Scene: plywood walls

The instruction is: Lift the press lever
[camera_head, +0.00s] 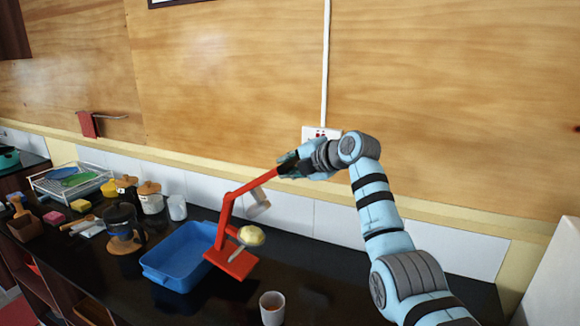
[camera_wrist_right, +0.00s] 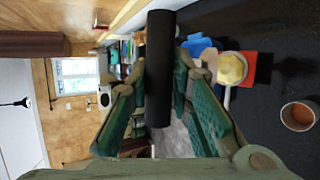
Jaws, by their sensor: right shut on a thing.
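The red press (camera_head: 228,258) stands on the dark counter, and its red lever (camera_head: 255,184) slants up to the right to a black handle (camera_head: 288,169). My right gripper (camera_head: 292,164) is shut on the black handle at the lever's end. In the right wrist view the black handle (camera_wrist_right: 160,70) lies between the fingers of my right gripper (camera_wrist_right: 165,85). A yellowish round piece (camera_head: 251,236) sits at the press, under the lever; it also shows in the right wrist view (camera_wrist_right: 231,68). My left gripper is not in view.
A blue tray (camera_head: 180,262) is left of the press. A white cup (camera_head: 272,308) with orange-brown contents stands in front of it. A French press (camera_head: 124,228), jars (camera_head: 150,197) and a dish rack (camera_head: 72,182) stand further left. A wall socket (camera_head: 320,133) is behind my right gripper.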

